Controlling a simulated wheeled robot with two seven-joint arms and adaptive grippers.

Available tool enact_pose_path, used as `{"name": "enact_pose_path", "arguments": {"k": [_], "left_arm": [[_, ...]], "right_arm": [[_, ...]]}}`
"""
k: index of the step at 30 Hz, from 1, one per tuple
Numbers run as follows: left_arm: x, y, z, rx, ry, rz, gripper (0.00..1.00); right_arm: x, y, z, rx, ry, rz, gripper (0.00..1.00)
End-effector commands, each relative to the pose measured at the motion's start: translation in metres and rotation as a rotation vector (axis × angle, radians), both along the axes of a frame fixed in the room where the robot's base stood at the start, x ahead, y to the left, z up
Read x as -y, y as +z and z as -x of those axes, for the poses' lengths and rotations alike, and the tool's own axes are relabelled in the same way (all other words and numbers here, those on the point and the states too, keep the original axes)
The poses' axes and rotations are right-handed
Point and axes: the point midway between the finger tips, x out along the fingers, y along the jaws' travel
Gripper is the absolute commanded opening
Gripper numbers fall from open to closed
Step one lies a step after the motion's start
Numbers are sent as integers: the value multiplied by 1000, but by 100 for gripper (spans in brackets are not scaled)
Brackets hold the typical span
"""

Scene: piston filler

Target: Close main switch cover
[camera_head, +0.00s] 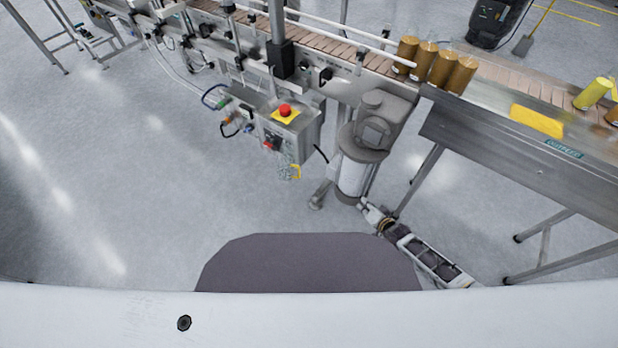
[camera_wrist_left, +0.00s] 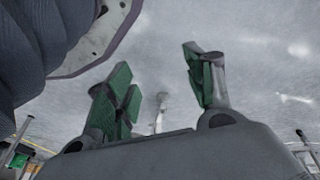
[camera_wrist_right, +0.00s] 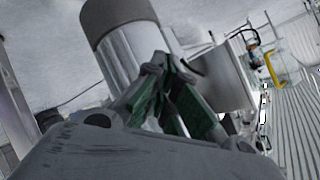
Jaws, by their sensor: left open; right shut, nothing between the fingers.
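The grey control box (camera_head: 300,130) hangs under the conveyor, with a red emergency stop button (camera_head: 285,110) on a yellow plate. A small red switch (camera_head: 269,144) is on its lower front; whether its cover is open is too small to tell. In the head view my right gripper (camera_head: 366,207) is low beside the motor, right of and below the box, apart from the switch. The right wrist view shows the right fingers (camera_wrist_right: 158,68) shut and empty. My left gripper (camera_wrist_left: 156,82) is open and empty above bare floor; the head view does not show it.
A grey and white motor (camera_head: 352,175) stands between my right gripper and the box; it looms close in the right wrist view (camera_wrist_right: 125,45). Brown bottles (camera_head: 437,66) stand on the conveyor. The floor at left is clear.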

Motion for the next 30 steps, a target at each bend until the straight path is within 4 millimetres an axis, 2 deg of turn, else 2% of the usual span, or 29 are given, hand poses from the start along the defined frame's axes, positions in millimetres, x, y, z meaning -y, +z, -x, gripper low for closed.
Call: {"name": "enact_pose_path", "arguments": {"k": [6,15,30], "left_arm": [[7,6,-14,22,-2,18,53],[16,21,-29,49,-6,43,53],[29,52,-45,95,-18,83,53]], "right_arm": [[-15,11,-21,37,6,-116,0],[-37,32,-39,67,26,-283,0],[-73,58,-47,58,83,-561,0]]}}
